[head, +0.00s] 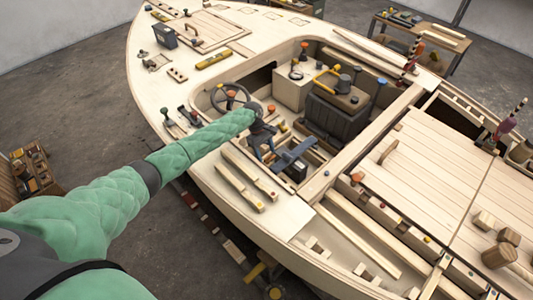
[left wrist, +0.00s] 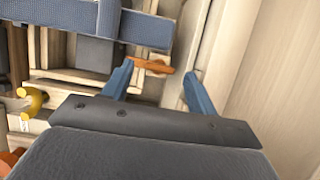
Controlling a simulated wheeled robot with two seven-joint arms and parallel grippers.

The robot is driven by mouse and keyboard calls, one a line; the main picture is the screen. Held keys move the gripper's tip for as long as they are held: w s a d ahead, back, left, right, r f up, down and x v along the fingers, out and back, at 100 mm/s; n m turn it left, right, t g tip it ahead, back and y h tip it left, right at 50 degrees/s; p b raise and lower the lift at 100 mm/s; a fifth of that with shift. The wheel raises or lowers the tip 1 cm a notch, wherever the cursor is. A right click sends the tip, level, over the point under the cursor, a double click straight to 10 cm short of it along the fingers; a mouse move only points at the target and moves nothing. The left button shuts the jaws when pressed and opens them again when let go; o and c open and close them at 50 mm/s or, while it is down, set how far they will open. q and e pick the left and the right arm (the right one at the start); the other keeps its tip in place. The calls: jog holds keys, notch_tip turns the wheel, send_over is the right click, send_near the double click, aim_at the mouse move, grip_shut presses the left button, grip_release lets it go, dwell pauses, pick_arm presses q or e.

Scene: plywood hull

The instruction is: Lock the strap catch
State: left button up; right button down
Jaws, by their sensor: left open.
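In the left wrist view, a small orange-brown lever (left wrist: 152,65) sits on a pale wooden block and looks like the strap catch. It lies crosswise, roughly between and just beyond the blue fingertips of my left gripper (left wrist: 158,70). The fingers are spread apart and nothing is held. I cannot tell whether a finger touches the lever. The catch cannot be made out there. My right gripper is not in view.
A pale wooden wall (left wrist: 265,80) stands at the right. A steering wheel (head: 230,96) and dark console (head: 330,112) crowd the cockpit.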

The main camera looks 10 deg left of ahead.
pick_arm(q)
jog(key=shift+x, duration=0.9)
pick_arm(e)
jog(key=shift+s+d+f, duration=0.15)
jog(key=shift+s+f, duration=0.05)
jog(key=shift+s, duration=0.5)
pick_arm(q)
jog(key=c, duration=1)
